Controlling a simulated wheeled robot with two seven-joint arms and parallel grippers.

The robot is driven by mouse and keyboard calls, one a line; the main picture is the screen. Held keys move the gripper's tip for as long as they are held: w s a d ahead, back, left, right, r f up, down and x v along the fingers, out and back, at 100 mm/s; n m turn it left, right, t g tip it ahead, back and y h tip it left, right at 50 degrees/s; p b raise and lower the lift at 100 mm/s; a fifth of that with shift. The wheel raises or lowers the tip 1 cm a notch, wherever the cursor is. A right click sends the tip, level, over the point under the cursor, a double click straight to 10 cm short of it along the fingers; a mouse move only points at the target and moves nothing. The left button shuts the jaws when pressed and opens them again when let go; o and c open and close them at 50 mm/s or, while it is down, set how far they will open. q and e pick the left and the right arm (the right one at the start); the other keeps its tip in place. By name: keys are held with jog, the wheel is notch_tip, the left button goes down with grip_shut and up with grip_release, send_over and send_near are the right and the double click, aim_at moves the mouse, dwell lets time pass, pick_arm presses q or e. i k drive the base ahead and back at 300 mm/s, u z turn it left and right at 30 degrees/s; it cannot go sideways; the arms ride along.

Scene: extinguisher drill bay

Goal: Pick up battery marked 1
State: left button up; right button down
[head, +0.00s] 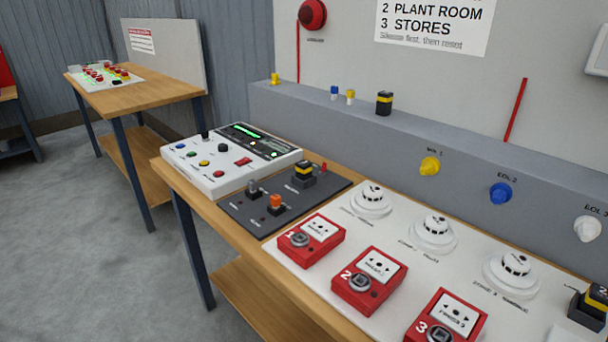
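Three black-and-yellow blocks that look like batteries are in the head view. One block (384,103) stands upright on the grey ledge at the back. A second block (304,173) sits on the dark grey panel beside the white control box. A third block (590,306) is at the right edge, partly cut off, with a mark on its top that looks like a 2. I cannot read a 1 on any of them. Neither of my grippers is in view.
The wooden bench (225,219) carries the white control box (222,178), red call points (312,239) numbered 1 to 3 and white round detectors (433,231). Coloured knobs (430,166) stick out of the ledge front. Another table (150,94) stands back left. The left floor is clear.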

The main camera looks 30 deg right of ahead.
aim_at(303, 168)
jog(key=u, duration=1.3)
jog(key=i, duration=1.8)
jog(key=z, duration=2.7)
